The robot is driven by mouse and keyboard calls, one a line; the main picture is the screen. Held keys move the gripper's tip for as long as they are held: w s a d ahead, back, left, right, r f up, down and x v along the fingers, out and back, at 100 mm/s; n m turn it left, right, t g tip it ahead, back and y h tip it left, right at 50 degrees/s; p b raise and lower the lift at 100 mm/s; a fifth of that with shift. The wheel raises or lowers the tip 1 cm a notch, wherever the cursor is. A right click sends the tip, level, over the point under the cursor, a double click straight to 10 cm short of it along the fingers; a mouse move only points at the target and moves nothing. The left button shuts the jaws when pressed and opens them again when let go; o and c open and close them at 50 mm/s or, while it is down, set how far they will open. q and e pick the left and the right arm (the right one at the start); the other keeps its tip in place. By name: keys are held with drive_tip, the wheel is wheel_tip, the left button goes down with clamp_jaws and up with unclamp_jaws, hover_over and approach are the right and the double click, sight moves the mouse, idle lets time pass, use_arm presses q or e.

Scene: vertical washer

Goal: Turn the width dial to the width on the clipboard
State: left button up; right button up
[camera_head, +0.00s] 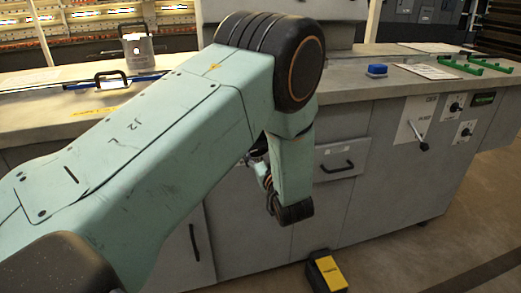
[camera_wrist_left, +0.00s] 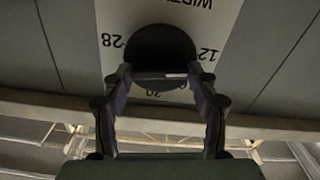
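In the left wrist view the width dial is a round black knob (camera_wrist_left: 160,45) on a pale plate (camera_wrist_left: 225,20), seen upside down. The numbers 28, 20 and 12 and part of the word WIDTH show around it. In the head view my left arm hides the dial and most of this gripper. A paper sheet, possibly the clipboard (camera_head: 428,71), lies on the counter; its writing is unreadable. My right gripper is out of view.
The grey machine (camera_head: 385,185) has a counter on top with a blue block (camera_head: 376,70) and green holders (camera_head: 462,66). A lever (camera_head: 418,135) and small knobs (camera_head: 457,106) are on its right front. A yellow-and-black pedal (camera_head: 328,272) is on the floor.

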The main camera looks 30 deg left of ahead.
use_arm(q)
drive_tip(key=c, duration=0.6)
drive_tip(key=shift+c, duration=0.2)
drive_tip(key=m+p, duration=0.3)
drive_tip(key=m, duration=0.1)
drive_tip(key=shift+r+p, duration=0.1)
drive_tip(key=shift+p, duration=0.2)
drive_tip(key=m+p, duration=0.2)
drive_tip(key=m, duration=0.2)
drive_tip(key=shift+w+d+m, duration=0.1)
drive_tip(key=shift+m, duration=0.2)
drive_tip(key=m+p, duration=0.2)
drive_tip(key=m, duration=0.3)
drive_tip(key=shift+f, duration=0.2)
drive_tip(key=m+p, duration=0.1)
drive_tip(key=m, duration=0.5)
drive_tip(key=shift+f, duration=0.1)
